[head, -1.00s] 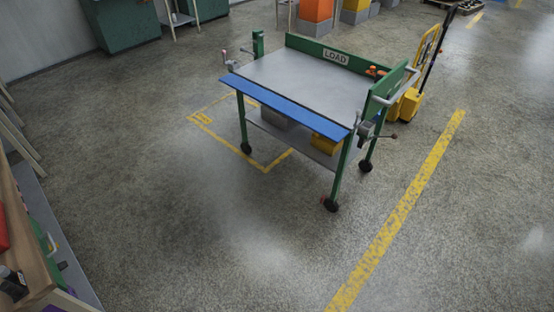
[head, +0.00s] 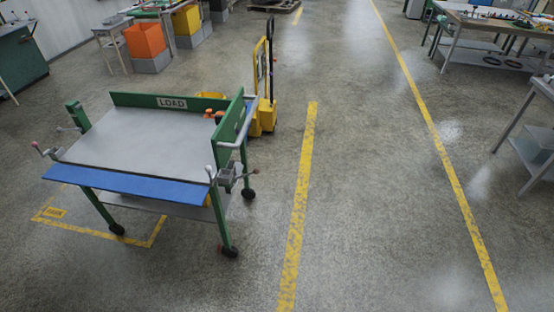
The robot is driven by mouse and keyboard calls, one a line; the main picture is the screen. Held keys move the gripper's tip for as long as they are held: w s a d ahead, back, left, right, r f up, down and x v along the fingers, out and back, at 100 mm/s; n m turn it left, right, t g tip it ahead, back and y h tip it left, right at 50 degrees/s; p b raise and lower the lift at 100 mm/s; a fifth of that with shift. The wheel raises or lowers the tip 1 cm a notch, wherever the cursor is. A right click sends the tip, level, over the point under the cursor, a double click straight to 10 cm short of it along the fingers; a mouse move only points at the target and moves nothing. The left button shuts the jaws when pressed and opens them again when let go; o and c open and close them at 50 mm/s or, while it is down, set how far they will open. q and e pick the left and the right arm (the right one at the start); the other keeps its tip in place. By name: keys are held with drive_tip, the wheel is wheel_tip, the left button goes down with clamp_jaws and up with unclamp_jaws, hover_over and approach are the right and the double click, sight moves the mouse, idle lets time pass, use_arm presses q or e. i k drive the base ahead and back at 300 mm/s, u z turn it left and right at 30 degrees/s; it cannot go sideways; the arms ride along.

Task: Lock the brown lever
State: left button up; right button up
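A green cart (head: 178,101) with a grey top and a "LOAD" sign stands at the left of the head view. At its near right corner is a grey clamp mechanism (head: 226,178). A lever with a small brownish knob (head: 256,171) sticks out from it to the right. A second lever with a pale knob (head: 208,168) stands upright beside it. A lever with a pinkish-red knob (head: 36,145) is at the cart's left corner. Whether any lever is locked cannot be told at this distance. Neither of my grippers is in view.
A blue strip (head: 125,187) runs along the cart's near edge. A yellow pallet jack (head: 263,115) stands behind the cart. Yellow floor lines (head: 299,210) run to its right. Open floor lies in front and right; workbenches (head: 495,25) stand at the far right.

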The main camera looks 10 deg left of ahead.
sight(256, 171)
drive_tip(key=u, duration=0.25)
drive_tip(key=i, duration=0.95)
drive_tip(key=u, duration=0.5)
